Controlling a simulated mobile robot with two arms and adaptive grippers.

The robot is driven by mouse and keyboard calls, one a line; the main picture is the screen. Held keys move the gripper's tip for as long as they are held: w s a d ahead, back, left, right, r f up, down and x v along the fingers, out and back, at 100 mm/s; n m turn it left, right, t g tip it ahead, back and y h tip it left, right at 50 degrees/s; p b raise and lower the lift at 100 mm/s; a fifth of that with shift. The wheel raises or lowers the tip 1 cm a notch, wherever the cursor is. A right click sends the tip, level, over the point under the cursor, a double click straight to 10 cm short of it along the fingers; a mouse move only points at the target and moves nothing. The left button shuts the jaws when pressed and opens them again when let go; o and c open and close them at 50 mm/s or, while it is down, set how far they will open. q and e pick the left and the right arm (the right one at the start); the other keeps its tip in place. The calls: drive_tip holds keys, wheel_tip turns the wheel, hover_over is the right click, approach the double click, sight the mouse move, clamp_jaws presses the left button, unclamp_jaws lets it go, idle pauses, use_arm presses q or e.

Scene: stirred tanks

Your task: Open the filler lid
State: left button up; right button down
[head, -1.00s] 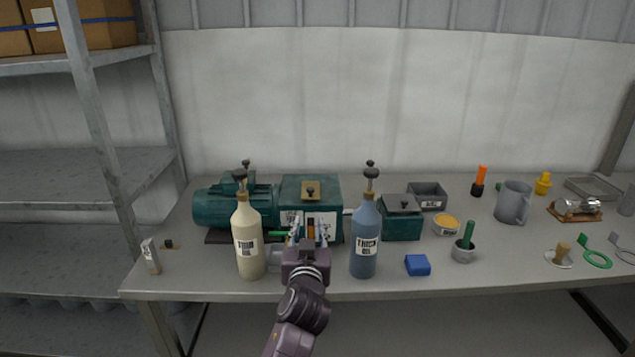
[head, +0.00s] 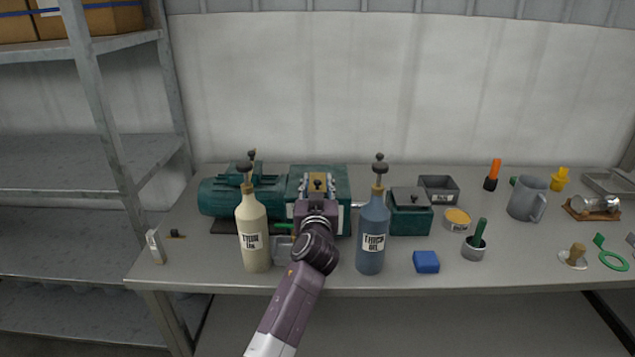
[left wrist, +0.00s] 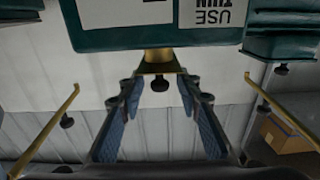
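The filler lid (head: 318,178) is a small brass plate with a dark knob on top of the green gearbox (head: 343,188). It looks closed. In the left wrist view, which shows the scene upside down, the brass lid (left wrist: 158,56) and its dark knob (left wrist: 160,85) lie between the blue finger pads. My left gripper (head: 318,181) is at the gearbox top, its fingers apart on either side of the lid. The gripper (left wrist: 161,92) looks open, with gaps between both pads and the knob. Contact is not visible. My right gripper is not in view.
A cream thin-oil bottle (head: 252,232) stands left of my arm and a blue thick-oil bottle (head: 373,236) right of it, both close. A green motor (head: 235,196) adjoins the gearbox. A smaller green box (head: 410,216) stands at its right.

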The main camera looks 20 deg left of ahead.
use_arm(q)
drive_tip(key=c, duration=0.5)
clamp_jaws()
